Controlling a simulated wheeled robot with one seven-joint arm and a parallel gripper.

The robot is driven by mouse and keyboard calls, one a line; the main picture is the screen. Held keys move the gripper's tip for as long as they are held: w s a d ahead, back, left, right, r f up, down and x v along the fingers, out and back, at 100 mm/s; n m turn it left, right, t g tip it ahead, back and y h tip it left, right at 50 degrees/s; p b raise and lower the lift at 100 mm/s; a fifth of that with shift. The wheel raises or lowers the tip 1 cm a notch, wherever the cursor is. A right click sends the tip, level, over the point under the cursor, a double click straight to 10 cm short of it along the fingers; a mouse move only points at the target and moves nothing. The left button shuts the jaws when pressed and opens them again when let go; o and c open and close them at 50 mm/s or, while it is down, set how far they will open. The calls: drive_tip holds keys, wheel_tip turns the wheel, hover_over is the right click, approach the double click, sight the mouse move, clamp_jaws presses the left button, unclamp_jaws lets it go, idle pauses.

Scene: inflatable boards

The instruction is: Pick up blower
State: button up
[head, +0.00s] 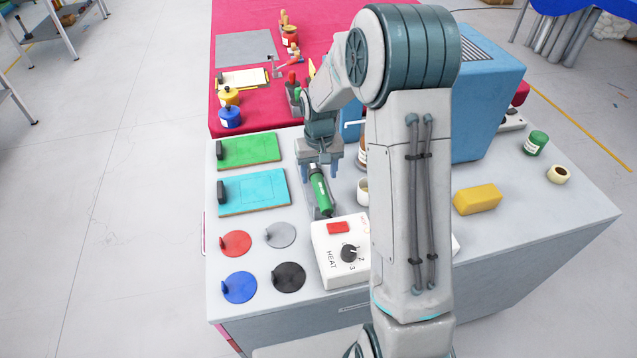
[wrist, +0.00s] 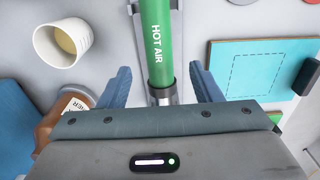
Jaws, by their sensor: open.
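The blower is a green cylinder (head: 320,193) marked "HOT AIR" with a dark metal end. It lies in a grey holder on the grey table, left of my arm. In the wrist view the blower (wrist: 158,45) runs from the top edge down between my fingers. My gripper (wrist: 162,85) is open, with one blue finger on each side of the blower's lower end and a gap on both sides. In the head view my gripper (head: 320,170) is above the blower's far end. My palm hides the rest of that end.
A white heat control box (head: 345,250) stands just nearer than the blower. A white cup (wrist: 63,40) and a brown bottle (wrist: 62,120) stand close on one side. A cyan board (head: 252,191) and a green board (head: 249,151) lie to the left.

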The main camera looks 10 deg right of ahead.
sight(319, 179)
drive_tip(key=shift+w+f+p, duration=0.25)
drive_tip(key=shift+f+p, duration=0.15)
drive_tip(key=shift+f, duration=1)
drive_tip(key=shift+w+f+p, duration=0.2)
drive_tip(key=shift+f+p, duration=0.2)
drive_tip(key=shift+f, duration=0.95)
drive_tip(key=c, duration=1.1)
